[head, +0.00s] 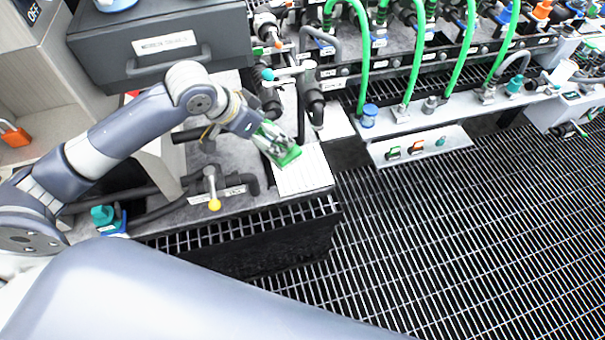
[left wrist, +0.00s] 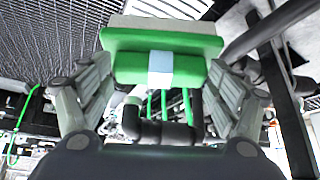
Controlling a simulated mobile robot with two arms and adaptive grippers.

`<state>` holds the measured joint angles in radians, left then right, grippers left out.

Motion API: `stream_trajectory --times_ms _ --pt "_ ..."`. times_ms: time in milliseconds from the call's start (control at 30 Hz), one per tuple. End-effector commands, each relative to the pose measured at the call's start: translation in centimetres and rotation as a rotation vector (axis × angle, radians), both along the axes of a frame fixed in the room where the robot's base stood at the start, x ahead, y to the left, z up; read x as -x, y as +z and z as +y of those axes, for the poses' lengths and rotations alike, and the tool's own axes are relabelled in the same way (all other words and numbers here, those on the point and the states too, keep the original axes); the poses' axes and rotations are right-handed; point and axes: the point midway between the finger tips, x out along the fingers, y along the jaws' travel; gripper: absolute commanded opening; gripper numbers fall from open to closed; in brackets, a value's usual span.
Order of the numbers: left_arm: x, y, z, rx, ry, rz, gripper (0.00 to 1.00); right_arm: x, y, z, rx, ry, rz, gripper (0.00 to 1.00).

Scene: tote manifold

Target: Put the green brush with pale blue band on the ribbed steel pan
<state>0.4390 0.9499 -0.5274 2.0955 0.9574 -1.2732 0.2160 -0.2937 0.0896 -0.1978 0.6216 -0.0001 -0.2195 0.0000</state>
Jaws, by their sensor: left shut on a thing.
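The green brush (head: 289,157) is in my left gripper (head: 277,143), which is shut on it at the end of the left arm in the head view. In the left wrist view the brush (left wrist: 195,45) sits crosswise between the two fingers, with its pale blue band (left wrist: 161,68) in the middle and a pale strip along its far side. The ribbed steel pan (head: 308,174) is a pale ribbed plate on the grey bench, right below and beside the brush. Whether the brush touches the pan cannot be told. My right gripper is not in view.
A dark grey drawer box (head: 160,45) is behind my arm. Green hoses (head: 416,60) rise from a manifold at the back. Open floor grating (head: 450,240) lies right of the bench.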

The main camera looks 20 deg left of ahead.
Motion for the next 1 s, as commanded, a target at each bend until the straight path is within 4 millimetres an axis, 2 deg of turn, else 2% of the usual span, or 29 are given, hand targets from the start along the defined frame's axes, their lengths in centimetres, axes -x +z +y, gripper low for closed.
stream_trajectory --times_ms 33,167,267,600,767,800,1000 --pt "-0.6 -0.2 0.4 0.0 -0.015 -0.005 0.64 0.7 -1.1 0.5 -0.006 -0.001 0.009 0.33" --pt "-1.0 -0.2 0.6 0.0 -0.041 0.001 0.64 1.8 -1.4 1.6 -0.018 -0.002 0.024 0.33" --pt "-0.9 -1.6 0.6 0.002 -0.045 0.007 0.64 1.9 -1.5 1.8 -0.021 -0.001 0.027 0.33" --pt "-0.9 -10.3 0.6 0.002 -0.043 0.008 0.64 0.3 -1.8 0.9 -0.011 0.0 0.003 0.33" --pt "-0.9 -14.1 0.6 0.002 -0.043 0.007 0.64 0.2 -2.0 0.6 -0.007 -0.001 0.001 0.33" --pt "-2.1 -13.3 -0.2 0.007 -0.044 -0.004 0.64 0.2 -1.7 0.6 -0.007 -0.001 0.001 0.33" --pt "-4.3 -13.4 -1.7 0.003 -0.045 0.001 0.64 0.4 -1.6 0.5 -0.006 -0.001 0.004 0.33"
